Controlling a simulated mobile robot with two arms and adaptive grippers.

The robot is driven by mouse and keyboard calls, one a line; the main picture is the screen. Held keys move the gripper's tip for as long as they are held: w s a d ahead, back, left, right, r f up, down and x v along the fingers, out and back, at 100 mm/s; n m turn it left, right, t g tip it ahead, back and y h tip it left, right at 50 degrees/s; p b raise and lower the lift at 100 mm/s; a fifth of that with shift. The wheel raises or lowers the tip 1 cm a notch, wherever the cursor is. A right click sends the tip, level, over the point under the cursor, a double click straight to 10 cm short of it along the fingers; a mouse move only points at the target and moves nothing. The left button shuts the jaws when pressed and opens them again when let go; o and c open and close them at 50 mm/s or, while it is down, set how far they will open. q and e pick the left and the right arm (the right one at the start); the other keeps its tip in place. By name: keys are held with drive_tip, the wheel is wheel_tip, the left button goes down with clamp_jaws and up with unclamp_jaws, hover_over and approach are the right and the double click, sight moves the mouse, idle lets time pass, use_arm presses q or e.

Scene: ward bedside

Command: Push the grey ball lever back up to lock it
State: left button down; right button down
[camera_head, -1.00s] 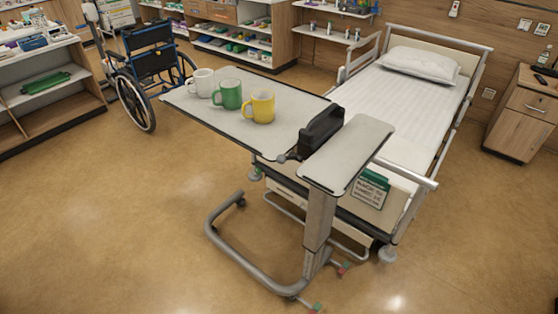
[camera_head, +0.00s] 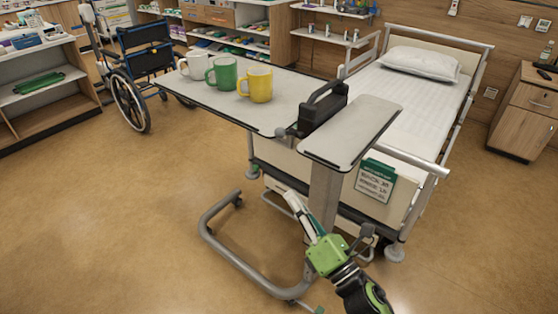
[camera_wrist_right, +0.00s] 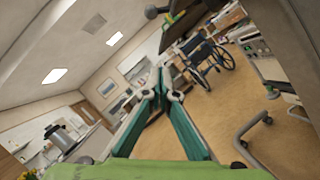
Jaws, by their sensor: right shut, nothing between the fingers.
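My left gripper is not in view.
White (camera_head: 194,66), green (camera_head: 223,73) and yellow (camera_head: 256,84) mugs stand on the tabletop. The black case (camera_head: 322,108) sits by the narrow side panel (camera_head: 350,133). The bed (camera_head: 400,105) is behind at right. Open floor lies at left.

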sight(288, 133)
drive_tip(key=w+a+r+n+p, duration=0.1)
drive_tip(key=w+a+r+p, duration=0.2)
drive_tip(key=w+r, duration=0.4)
drive_tip(key=shift+w+a+r+y+p, duration=0.2)
drive_tip(key=shift+w+r+y+p, duration=0.1)
drive_tip(key=shift+w+p, duration=0.65)
